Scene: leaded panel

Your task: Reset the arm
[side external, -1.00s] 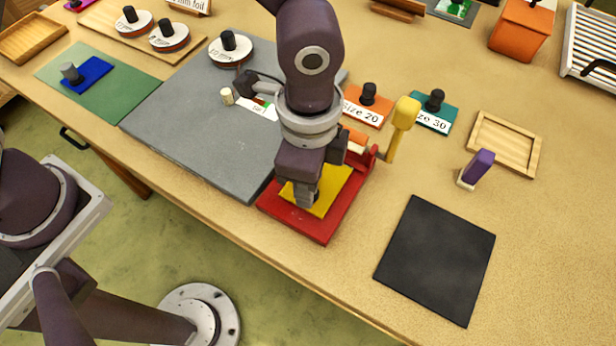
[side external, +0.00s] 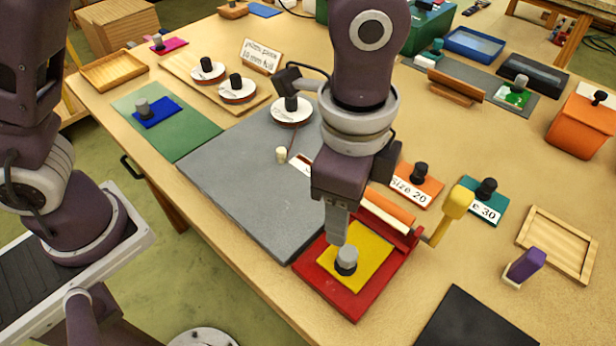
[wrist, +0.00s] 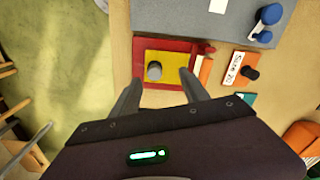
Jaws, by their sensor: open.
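My gripper (side external: 338,225) hangs above the red base, pointing down. In the wrist view my gripper (wrist: 160,88) has its two fingers spread wide with nothing between them. Below it a yellow plate (side external: 367,252) with a grey knob (side external: 346,260) lies on the red base (side external: 341,299). The yellow plate (wrist: 173,60) and knob (wrist: 154,71) show beyond the fingertips in the wrist view, apart from the fingers. An orange roller (side external: 390,210) and a yellow crank handle (side external: 452,214) are at the red base's far side.
A grey mat (side external: 240,185) lies left of the red base. Size-marked orange (side external: 418,186) and teal (side external: 484,203) blocks stand behind it. A black mat (side external: 475,322), purple-handled tool (side external: 526,265) and wooden tray (side external: 560,242) are to the right. Bare table lies between them.

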